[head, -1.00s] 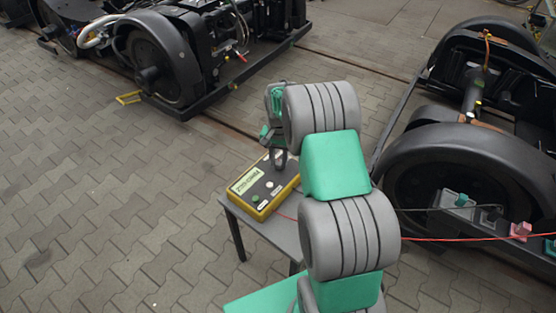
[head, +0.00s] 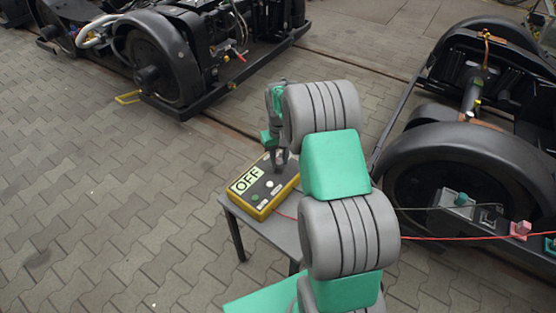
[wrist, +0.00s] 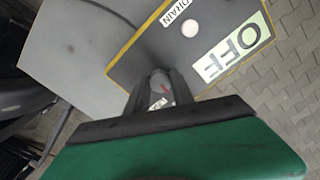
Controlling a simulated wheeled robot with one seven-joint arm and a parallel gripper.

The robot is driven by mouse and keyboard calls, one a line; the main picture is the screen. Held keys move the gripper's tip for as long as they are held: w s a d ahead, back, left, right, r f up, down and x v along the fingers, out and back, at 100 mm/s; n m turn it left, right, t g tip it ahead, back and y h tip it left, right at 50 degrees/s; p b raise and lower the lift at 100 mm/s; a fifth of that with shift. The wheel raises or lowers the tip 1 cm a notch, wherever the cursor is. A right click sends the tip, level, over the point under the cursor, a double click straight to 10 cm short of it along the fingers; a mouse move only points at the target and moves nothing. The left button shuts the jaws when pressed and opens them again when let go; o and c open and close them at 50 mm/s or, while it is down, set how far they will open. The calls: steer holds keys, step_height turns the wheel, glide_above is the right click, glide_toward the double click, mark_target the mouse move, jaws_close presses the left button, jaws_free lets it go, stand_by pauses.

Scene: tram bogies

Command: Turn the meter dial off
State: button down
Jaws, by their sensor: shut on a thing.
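The meter (head: 262,196) is a yellow box with a dark top on a small grey table. Its display (head: 246,181) reads OFF in both views; in the wrist view the display (wrist: 234,47) is at the upper right. My gripper (head: 279,163) reaches down onto the top of the meter.
The grey table (head: 283,235) has bare room beside the meter. A red cable (head: 450,239) runs right to clamps on the near bogie (head: 470,160). Another bogie (head: 165,60) stands at upper left. Paving is clear on the left.

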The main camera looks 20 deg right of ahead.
mark_target(279, 162)
steer(key=shift+w+d+n, duration=0.1)
steer(key=shift+n, duration=0.7)
steer(key=c, duration=1.1)
jaws_free()
step_height(279, 162, up, 8)
steer(key=shift+f, duration=0.1)
steer(key=shift+a, duration=0.2)
